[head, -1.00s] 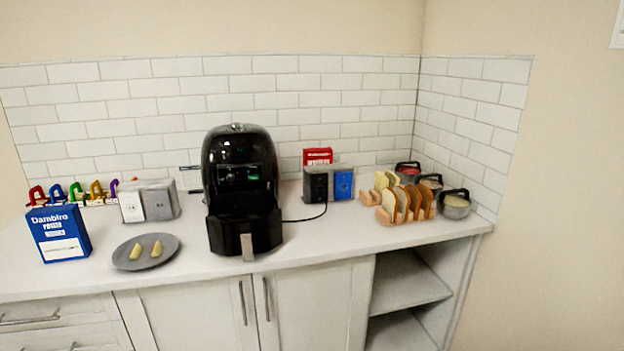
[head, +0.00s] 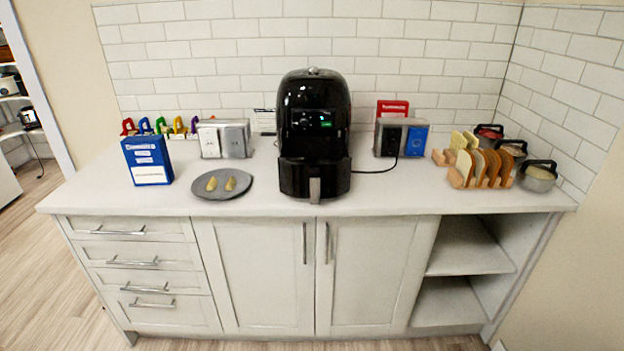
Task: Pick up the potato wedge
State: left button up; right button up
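Two pale yellow-green potato wedges lie apart on a round grey plate (head: 222,194) on the white counter, left of the black air fryer. One potato wedge (head: 211,184) is on the left of the plate and the other potato wedge (head: 230,184) is on the right. Neither of my grippers shows in the head view.
The black air fryer (head: 314,135) stands right of the plate, its basket handle facing forward. A blue box (head: 147,160) stands left of the plate. A bread rack (head: 476,168) and lidded pots (head: 538,177) fill the right end. The front counter edge (head: 400,207) is clear.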

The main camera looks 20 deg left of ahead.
aim_at(212, 185)
jog(key=i+j+u, duration=0.25)
jog(key=i, duration=0.15)
jog(key=i+j+u, duration=0.1)
jog(key=i+u, duration=0.15)
jog(key=i, duration=0.2)
